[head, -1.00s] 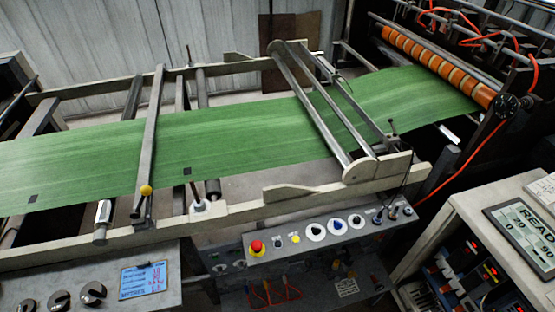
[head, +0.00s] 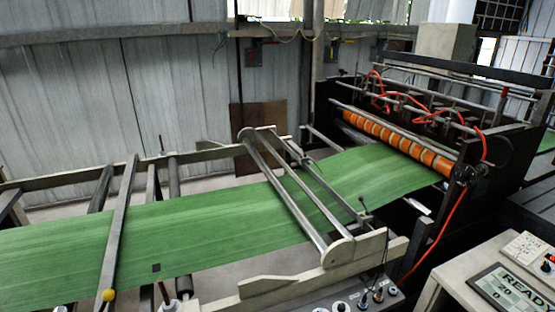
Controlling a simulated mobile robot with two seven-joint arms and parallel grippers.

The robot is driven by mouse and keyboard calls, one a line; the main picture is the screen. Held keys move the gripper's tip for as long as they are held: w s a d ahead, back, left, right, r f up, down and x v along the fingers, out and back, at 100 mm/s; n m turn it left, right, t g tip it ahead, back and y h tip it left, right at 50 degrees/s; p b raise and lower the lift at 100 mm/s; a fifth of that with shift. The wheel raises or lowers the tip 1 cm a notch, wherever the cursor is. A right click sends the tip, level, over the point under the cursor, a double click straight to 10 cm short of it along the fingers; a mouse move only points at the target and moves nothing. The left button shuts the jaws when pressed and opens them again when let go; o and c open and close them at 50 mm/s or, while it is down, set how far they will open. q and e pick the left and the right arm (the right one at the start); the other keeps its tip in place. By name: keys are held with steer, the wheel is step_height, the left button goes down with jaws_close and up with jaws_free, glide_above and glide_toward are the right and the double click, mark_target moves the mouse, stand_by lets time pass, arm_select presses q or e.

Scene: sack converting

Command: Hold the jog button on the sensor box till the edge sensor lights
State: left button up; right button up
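The grey control box (head: 348,305) below the front rail shows only its right end at the bottom edge of the head view, with several dark and blue-capped controls on top. I cannot tell which is the jog button or whether this is the sensor box. A small dark-topped post (head: 364,212) stands by the front edge of the green web, near the roller frame. I cannot tell whether it is the edge sensor, and I see no lit lamp on it. The green web (head: 215,232) carries one dark square mark (head: 156,267). Neither gripper is in view.
A pale console (head: 450,275) at lower right has a screen (head: 510,290) reading READY. Orange rollers (head: 400,143) and red hoses stand at the back right. A roller frame (head: 290,195) crosses the web. A yellow knob (head: 108,295) sits at lower left.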

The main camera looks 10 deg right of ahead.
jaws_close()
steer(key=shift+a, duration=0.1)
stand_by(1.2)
